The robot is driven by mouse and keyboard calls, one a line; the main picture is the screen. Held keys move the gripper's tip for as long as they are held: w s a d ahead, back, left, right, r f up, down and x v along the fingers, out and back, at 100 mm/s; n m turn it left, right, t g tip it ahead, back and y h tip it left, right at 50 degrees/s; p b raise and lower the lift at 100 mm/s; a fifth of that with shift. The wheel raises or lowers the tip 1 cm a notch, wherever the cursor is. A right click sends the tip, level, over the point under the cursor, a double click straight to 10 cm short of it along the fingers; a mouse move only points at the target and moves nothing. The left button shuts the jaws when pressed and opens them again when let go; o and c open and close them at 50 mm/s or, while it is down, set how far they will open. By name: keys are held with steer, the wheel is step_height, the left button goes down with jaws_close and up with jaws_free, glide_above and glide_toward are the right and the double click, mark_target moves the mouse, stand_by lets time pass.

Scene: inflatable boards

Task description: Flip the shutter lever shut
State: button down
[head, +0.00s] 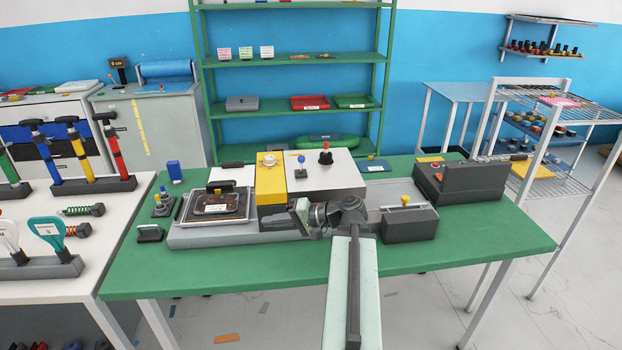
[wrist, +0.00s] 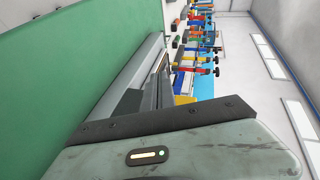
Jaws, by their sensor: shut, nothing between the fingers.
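The shutter lever cannot be told for certain, as no label for it is readable. A blue-knobbed lever (head: 301,161) and a red knob (head: 325,155) stand on the white top of the bench machine (head: 335,177). A yellow knob (head: 405,199) sits on the dark grey block at the machine's right. My gripper (head: 297,210) is low at the machine's front edge, left of my arm's elbow, in front of the yellow section and apart from the knobs. It is shut and empty; its dark fingers also show in the wrist view (wrist: 150,95).
The green table (head: 460,235) carries the machine, a framed tray (head: 216,205) at left and a dark box (head: 460,182) at right. A white table (head: 70,220) with tools stands left. A green shelf (head: 290,120) stands behind. The table's front right is clear.

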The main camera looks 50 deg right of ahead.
mark_target(304, 161)
steer(key=s+d+r+m+t+h+b, duration=0.1)
steer(key=s+d+r+m+t+h, duration=0.1)
steer(key=s+d+r+t, duration=0.2)
steer(key=s+d+r+m+t+h+b, duration=0.1)
steer(key=s+d+r, duration=0.4)
steer(key=s+d, duration=0.5)
steer(key=d+m+t+h, duration=0.1)
steer(key=d+t+h, duration=0.1)
steer(key=d, duration=0.1)
steer(key=shift+s+d+m+t, duration=0.25)
steer(key=shift+s+m+t, duration=0.1)
steer(key=shift+m+t, duration=0.05)
steer(key=shift+w+r, duration=0.1)
steer(key=shift+r, duration=0.05)
steer(key=p+x, duration=0.2)
steer(key=x, duration=1.2)
steer(key=shift+p, duration=0.35)
